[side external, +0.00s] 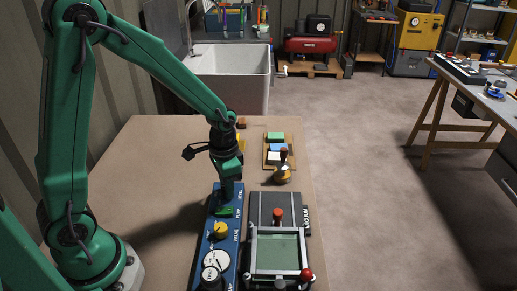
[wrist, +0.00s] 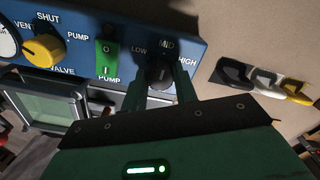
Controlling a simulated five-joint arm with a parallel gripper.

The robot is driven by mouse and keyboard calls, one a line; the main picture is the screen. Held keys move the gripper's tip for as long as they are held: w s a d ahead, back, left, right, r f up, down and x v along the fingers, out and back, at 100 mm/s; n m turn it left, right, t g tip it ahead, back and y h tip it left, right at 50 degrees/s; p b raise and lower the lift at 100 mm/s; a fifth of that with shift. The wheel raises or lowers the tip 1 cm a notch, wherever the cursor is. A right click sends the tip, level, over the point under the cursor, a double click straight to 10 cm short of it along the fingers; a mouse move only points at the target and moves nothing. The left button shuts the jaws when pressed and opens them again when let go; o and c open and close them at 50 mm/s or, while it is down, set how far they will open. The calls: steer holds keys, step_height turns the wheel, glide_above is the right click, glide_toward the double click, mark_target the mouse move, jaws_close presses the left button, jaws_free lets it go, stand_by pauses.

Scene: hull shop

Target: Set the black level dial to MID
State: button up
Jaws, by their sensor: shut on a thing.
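The black level dial (wrist: 160,78) sits at the end of the blue panel (wrist: 85,25), under the labels LOW, MID and HIGH. My gripper (wrist: 161,70) is shut on the dial, one finger on each side of it. The dial's pointer is too dark and partly covered to read for certain. In the side external view my gripper (side external: 228,190) points down at the far end of the blue panel (side external: 226,243) and hides the dial.
A green pump switch (wrist: 107,58) and a yellow valve knob (wrist: 43,48) are beside the dial. Black, white and yellow items (wrist: 266,82) lie past the panel. A framed green box (side external: 277,250) stands right of the panel. The table's left side (side external: 150,165) is clear.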

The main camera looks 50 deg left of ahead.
steer(key=shift+a, duration=0.1)
steer(key=o, duration=1)
steer(key=shift+c, duration=0.2)
steer(key=shift+r, duration=0.1)
steer(key=shift+r, duration=3.8)
steer(key=shift+s+r, duration=0.2)
steer(key=shift+r, duration=0.3)
steer(key=s+r+n+t, duration=0.3)
steer(key=s+r+t, duration=0.2)
steer(key=s+r, duration=0.5)
steer(key=shift+s+r+n+t, duration=0.3)
steer(key=shift+s+r, duration=0.1)
steer(key=shift+s, duration=0.9)
